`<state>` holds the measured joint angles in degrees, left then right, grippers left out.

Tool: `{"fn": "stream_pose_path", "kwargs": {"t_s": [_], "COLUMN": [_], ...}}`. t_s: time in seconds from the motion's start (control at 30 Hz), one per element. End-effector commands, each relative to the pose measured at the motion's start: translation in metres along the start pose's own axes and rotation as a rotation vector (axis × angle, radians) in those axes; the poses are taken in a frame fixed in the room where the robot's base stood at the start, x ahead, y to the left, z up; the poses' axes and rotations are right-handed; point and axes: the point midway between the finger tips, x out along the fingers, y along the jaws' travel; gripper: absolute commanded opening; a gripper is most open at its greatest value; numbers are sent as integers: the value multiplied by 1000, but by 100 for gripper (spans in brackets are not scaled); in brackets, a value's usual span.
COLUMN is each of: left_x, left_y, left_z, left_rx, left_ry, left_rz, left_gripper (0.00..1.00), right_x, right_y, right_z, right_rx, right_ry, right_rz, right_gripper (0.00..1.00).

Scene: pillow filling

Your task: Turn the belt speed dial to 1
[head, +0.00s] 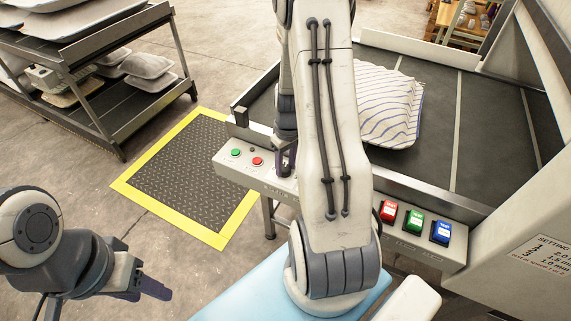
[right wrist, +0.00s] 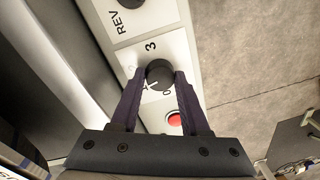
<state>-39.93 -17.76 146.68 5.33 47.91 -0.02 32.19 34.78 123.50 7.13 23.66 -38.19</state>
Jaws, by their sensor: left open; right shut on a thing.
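The belt speed dial (right wrist: 158,72) is a round black knob on a pale panel plate with printed numbers, seen in the right wrist view. A 3 stands above it and a 0 below it; its pointer is too unclear to read a setting. My right gripper (right wrist: 160,80) is shut on the dial, one finger on each side. In the head view, my right gripper (head: 286,158) is at the control panel (head: 230,170), and my arm hides the dial. My left gripper (head: 145,272) is open and empty at the lower left, away from the panel.
Green (head: 236,153) and red (head: 257,161) buttons sit left of my right gripper. Red (head: 389,210), green (head: 413,221) and blue (head: 441,232) switches are farther right. A striped pillow (head: 390,105) lies on the dark belt (head: 480,130). A shelf rack (head: 125,110) stands left.

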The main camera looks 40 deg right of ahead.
Motion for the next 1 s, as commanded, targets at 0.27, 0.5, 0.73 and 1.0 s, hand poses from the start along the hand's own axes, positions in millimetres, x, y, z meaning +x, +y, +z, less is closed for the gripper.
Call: {"fn": "stream_pose_path", "kwargs": {"t_s": [0.27, 0.5, 0.73, 1.0], "left_x": [-2, -3, -4, -4], "left_y": [0, 0, 0, 0], "left_z": [0, 0, 0, 0], "left_rx": [0, 0, 0, 0], "left_ry": [0, 0, 0, 0], "left_rz": [0, 0, 0, 0], "left_gripper": [50, 50, 50, 50], "right_x": [-1, -1, -1, -1], "right_y": [1, 1, 1, 1], "right_z": [-1, -1, -1, -1], "right_rx": [-198, -298, -334, -337], "right_ry": [-11, -16, -18, -18], "right_rz": [1, 1, 2, 2], "right_gripper": [0, 0, 0, 0]}}
